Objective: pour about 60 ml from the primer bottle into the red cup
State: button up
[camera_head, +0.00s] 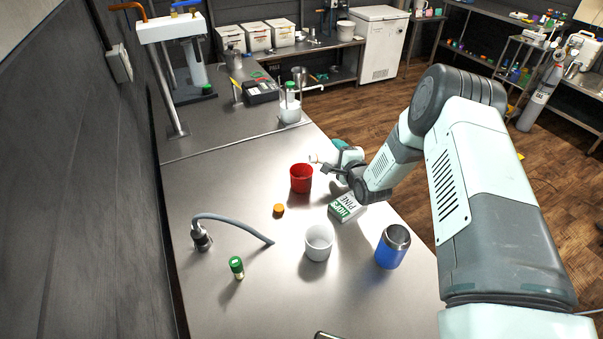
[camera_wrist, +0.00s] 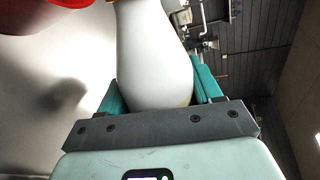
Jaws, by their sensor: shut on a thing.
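The red cup (camera_head: 301,179) stands upright on the steel bench in the head view; part of it shows at the top left of the wrist view (camera_wrist: 45,15). My gripper (camera_wrist: 160,85) is shut on a white bottle (camera_wrist: 150,45), taken as the primer bottle, with one teal finger on each side. In the head view, the bottle's pale neck (camera_head: 316,159) is tipped toward the cup, beside and above its right rim. The bottle's body is mostly hidden by my gripper there. I cannot see any liquid stream or the level in the cup.
An orange cap (camera_head: 279,210) lies near the cup. A box (camera_head: 345,207), a white cup (camera_head: 319,243), a blue tumbler (camera_head: 392,248), a green-capped vial (camera_head: 237,267) and a curved tap (camera_head: 230,222) stand nearer. A white-based bottle (camera_head: 290,112) stands behind. The bench left of the red cup is clear.

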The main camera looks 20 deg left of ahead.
jog(key=shift+w+d+f+m+y, duration=0.2)
jog(key=shift+f+m+y, duration=0.1)
jog(key=shift+f+m, duration=0.4)
jog(key=shift+r, duration=0.1)
dwell(1.4)
